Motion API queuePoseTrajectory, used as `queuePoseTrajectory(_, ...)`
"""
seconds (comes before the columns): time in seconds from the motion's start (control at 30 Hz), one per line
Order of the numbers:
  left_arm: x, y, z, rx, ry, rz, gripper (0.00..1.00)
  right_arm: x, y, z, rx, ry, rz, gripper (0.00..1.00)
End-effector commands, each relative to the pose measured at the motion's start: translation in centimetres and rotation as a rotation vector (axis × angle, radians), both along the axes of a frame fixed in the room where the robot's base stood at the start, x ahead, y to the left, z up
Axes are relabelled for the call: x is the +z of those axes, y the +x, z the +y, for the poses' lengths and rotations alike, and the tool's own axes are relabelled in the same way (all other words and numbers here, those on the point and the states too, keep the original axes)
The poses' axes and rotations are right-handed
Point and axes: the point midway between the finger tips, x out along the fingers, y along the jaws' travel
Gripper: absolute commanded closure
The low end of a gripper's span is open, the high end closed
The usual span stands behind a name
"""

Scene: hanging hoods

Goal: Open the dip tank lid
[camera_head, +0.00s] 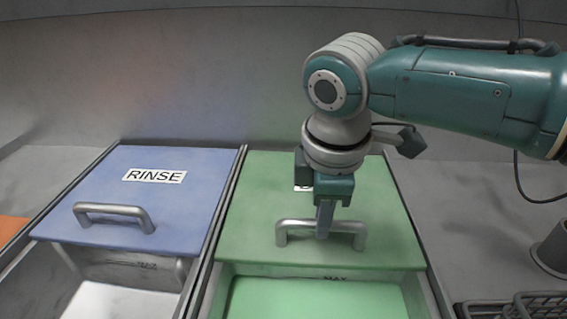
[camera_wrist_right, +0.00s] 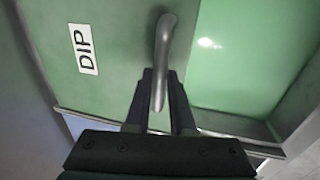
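The dip tank lid (camera_head: 375,200) is a flat green panel lying over the back part of its tank, with a grey bar handle (camera_head: 290,226) near its front edge. The green inside of the tank (camera_head: 315,298) shows in front of the lid. In the right wrist view the lid (camera_wrist_right: 110,25) bears a DIP label (camera_wrist_right: 84,49), and the handle (camera_wrist_right: 163,45) runs between my fingertips. My right gripper (camera_head: 324,232) points down at the middle of the handle. Its two fingers (camera_wrist_right: 161,80) lie close on both sides of the bar and appear shut on it. My left gripper is out of view.
To the left is the rinse tank with a blue lid (camera_head: 180,205) and its own bar handle (camera_head: 113,212). Grey wire baskets (camera_head: 530,306) and a grey cylindrical holder (camera_head: 552,250) stand at right. A plain wall rises behind.

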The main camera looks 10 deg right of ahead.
Motion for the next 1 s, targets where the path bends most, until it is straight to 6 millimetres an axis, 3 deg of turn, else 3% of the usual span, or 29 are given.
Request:
queuePoseTrajectory(0.03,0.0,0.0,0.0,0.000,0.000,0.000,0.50,0.0,0.0,0.1,0.000,0.002,0.000,0.73)
queuePoseTrajectory(0.27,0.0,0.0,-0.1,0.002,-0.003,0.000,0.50,0.0,0.0,0.1,0.000,0.001,0.001,0.48)
queuePoseTrajectory(0.57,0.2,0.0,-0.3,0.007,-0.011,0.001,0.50,0.4,-0.1,0.1,0.000,0.002,-0.001,0.48)
queuePoseTrajectory(1.0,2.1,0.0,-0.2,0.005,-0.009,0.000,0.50,8.1,-1.5,0.5,0.003,0.002,-0.003,0.48)
